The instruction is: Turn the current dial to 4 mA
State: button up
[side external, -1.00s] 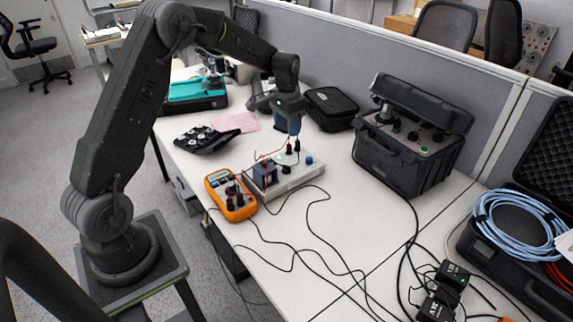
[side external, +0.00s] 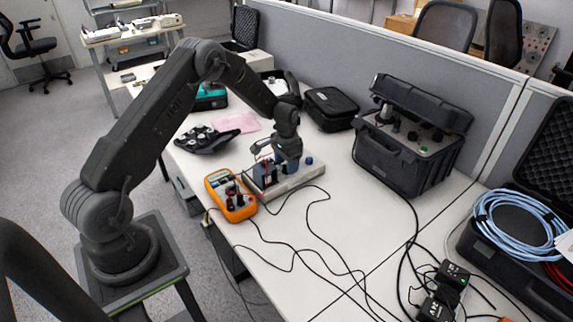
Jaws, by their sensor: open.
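An orange handheld meter (side external: 232,195) with a small screen and dark leads lies on the white table. Right behind it is a low pale box (side external: 290,186) with dark and blue blocks (side external: 268,170) on top and a small blue knob (side external: 309,160) at its right end. Numbers or markings on any dial are too small to read. My gripper (side external: 289,158) points down right over the box, left of the blue knob. It is open. A blue part shows at its fingertips; whether they touch it I cannot tell. The gripper hides the middle of the box top.
Black cables (side external: 300,240) run across the front of the table. A black open case (side external: 410,150) stands to the right, and a closed black pouch (side external: 331,108) lies behind. A black tray (side external: 208,138) and pink cloth (side external: 236,122) lie at the back left.

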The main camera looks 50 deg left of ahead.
jog(key=shift+f, duration=0.4)
jog(key=shift+c, duration=0.2)
jog(key=c, duration=0.9)
